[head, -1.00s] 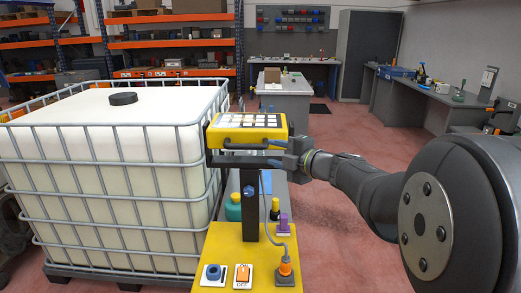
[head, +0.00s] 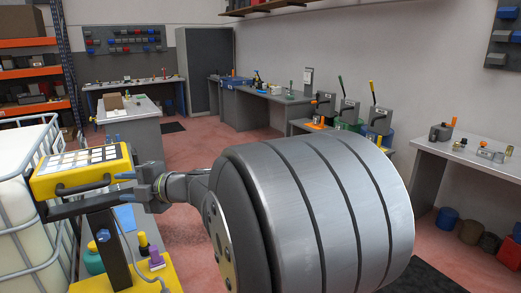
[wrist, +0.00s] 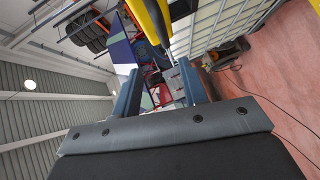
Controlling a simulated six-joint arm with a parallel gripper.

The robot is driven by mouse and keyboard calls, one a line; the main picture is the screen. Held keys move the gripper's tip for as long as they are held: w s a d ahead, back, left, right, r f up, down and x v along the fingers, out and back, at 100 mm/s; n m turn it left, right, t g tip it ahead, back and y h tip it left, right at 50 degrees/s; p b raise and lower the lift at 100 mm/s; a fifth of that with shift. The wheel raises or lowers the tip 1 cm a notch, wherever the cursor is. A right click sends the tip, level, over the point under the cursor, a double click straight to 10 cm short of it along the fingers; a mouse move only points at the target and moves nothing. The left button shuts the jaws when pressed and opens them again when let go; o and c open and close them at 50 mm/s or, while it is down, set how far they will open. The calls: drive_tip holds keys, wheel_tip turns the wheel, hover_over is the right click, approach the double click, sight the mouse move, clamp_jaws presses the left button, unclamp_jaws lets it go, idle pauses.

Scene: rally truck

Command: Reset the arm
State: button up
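My gripper (head: 120,183) is just right of the yellow control panel (head: 60,182) with its white keys, at the height of the panel's lower edge. In the wrist view my gripper (wrist: 158,67) is open, its two dark fingers apart with nothing visible held between them. A yellow part (wrist: 150,20), likely the panel's edge, hangs just beyond the fingertips. Whether a finger touches the panel or its dark bracket I cannot tell. In the head view my own large arm joint fills the middle foreground.
A caged white tank (head: 22,190) stands left of the panel. The yellow pedestal base (head: 160,275) carries a purple object (head: 156,258). A grey bench (head: 135,110) stands behind, and a workbench (head: 465,158) along the right wall.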

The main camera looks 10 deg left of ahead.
sight(87, 187)
drive_tip(key=a+f, duration=0.1)
drive_tip(key=a, duration=0.9)
drive_tip(key=a+f, duration=0.1)
drive_tip(key=a, duration=0.4)
drive_tip(key=shift+f, duration=0.3)
drive_tip(key=shift+d, duration=0.15)
